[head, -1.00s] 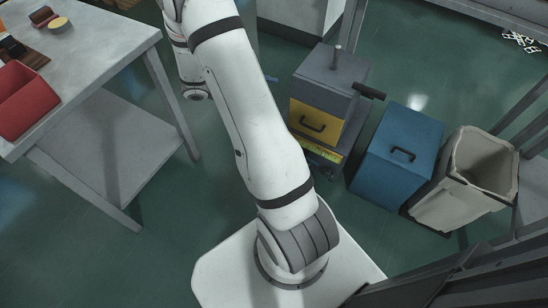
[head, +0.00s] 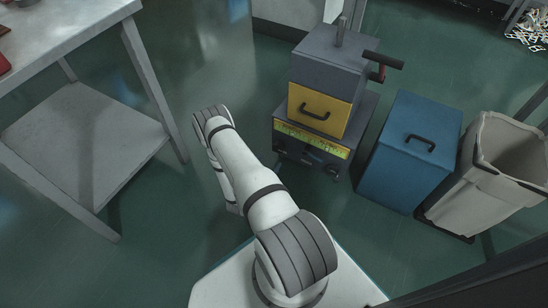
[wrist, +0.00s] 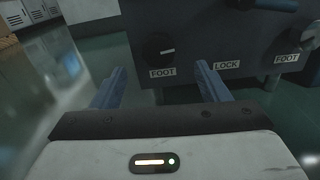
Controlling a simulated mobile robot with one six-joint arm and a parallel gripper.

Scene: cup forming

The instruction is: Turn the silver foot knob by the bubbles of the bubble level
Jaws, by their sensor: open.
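My gripper (wrist: 160,88) shows in the wrist view with its two blue fingers spread and nothing between them. A round dark foot knob (wrist: 158,47) with a pale pointer mark sits on the grey panel just beyond the fingers, above a FOOT label (wrist: 162,73). It looks black, not silver. A second FOOT label (wrist: 287,58) is at the right, with a dark round shape at the frame edge above it. In the head view the grey machine (head: 331,72) has a yellow-green strip (head: 312,138) above its lower panel; I cannot make out any bubbles. My gripper is hidden there.
A LOCK label (wrist: 227,65) is between the FOOT labels, under a blue handle (wrist: 272,5). A blue box (head: 408,150) and a grey bin (head: 487,185) stand right of the machine. A table (head: 85,30) is at the left. Open floor lies between.

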